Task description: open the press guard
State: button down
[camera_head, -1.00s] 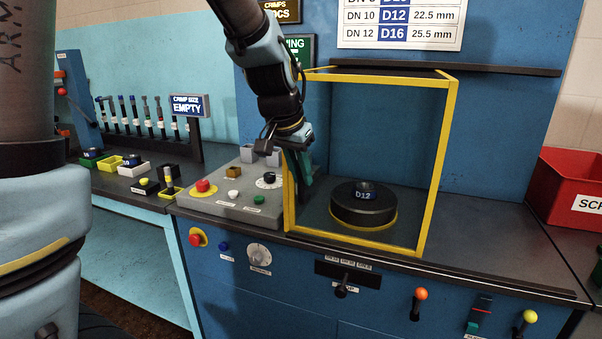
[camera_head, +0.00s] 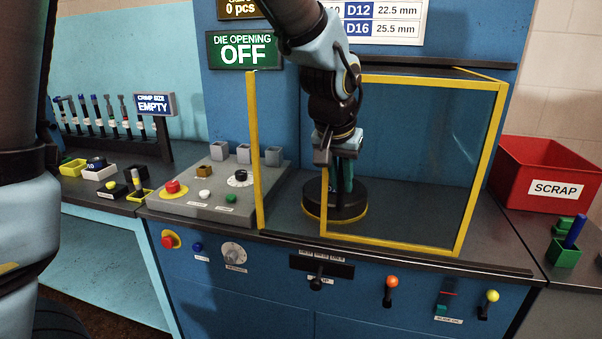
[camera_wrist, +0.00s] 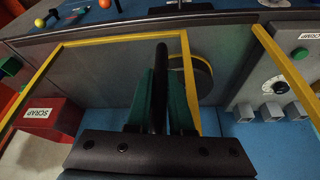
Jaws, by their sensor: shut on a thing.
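The press guard (camera_head: 390,244) is a clear panel in a yellow frame on the blue press. Its left upright stands right of the fixed yellow post (camera_head: 255,150), leaving an open gap between them. My gripper (camera_head: 346,183) is shut on the guard's black upright handle (camera_wrist: 159,90), with its green fingers on both sides of it in the wrist view. The round black die block (camera_head: 318,204) with a yellow base ring is partly hidden behind my gripper in the head view; its ring (camera_wrist: 204,75) shows past the frame in the wrist view.
A grey control panel (camera_head: 195,205) with buttons and a dial lies to the left. A red scrap bin (camera_head: 548,172) and a green holder (camera_head: 563,250) stand to the right. Levers, including an orange-knobbed one (camera_head: 391,283), project from the press front.

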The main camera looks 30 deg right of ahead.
jog(key=s+d+b, duration=0.2)
jog(key=s+d, duration=0.5)
jog(key=d, duration=0.1)
jog(key=shift+s, duration=0.15)
jog(key=c, duration=0.8)
grip_release()
jog(key=b+v, duration=0.2)
jog(key=v, duration=0.9)
jog(key=shift+a+f, duration=0.1)
jog(key=shift+f, duration=0.1)
